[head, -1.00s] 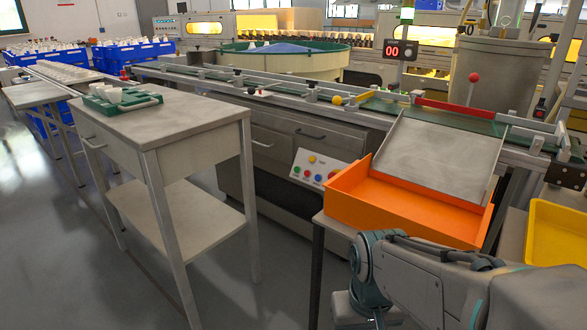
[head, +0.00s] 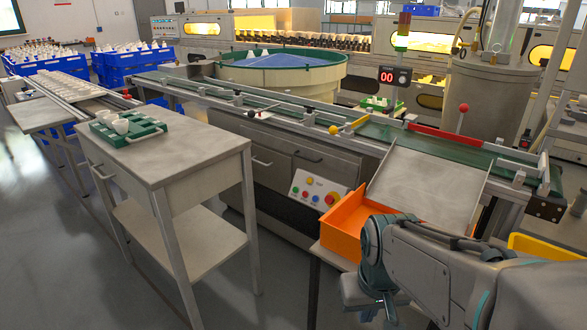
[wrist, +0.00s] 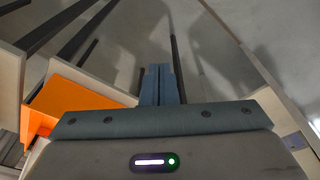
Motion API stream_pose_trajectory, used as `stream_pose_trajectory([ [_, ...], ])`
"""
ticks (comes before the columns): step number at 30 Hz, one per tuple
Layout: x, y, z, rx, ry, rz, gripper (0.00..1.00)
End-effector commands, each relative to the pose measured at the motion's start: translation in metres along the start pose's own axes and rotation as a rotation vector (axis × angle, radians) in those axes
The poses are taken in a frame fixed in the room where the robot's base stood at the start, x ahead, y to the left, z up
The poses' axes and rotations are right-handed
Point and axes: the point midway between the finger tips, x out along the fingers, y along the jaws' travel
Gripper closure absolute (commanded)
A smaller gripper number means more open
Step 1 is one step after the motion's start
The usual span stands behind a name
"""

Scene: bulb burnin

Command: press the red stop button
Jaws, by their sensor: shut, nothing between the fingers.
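The red stop button (head: 331,199) is a round red knob on a yellow base at the right end of a pale, sloped control panel (head: 300,195). The panel is on the front of the conveyor bench, and small coloured buttons sit left of the red one. My gripper (wrist: 160,85) has its two blue-grey fingers together, with nothing between them, in the wrist view. The wrist view does not show the button or panel. In the head view my arm is at the lower right, apart from the panel, and the fingertips cannot be made out there.
An orange bin (head: 343,229) stands right of the panel, partly behind my arm. A metal side table (head: 185,142) with a green tray (head: 103,132) stands left. Floor shows between table and bench.

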Motion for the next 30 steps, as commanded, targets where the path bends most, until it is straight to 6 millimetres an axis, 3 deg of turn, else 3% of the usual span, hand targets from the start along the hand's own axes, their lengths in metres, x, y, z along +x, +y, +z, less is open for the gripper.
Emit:
stream_pose_trajectory([
  [1, -0.032, 0.002, -0.007, 0.0, 0.009, 0.003, 1.0],
  [15, -0.178, 0.017, -0.043, -0.014, 0.085, 0.029, 1.0],
  [30, -0.338, 0.008, -0.054, -0.015, 0.154, 0.023, 1.0],
])
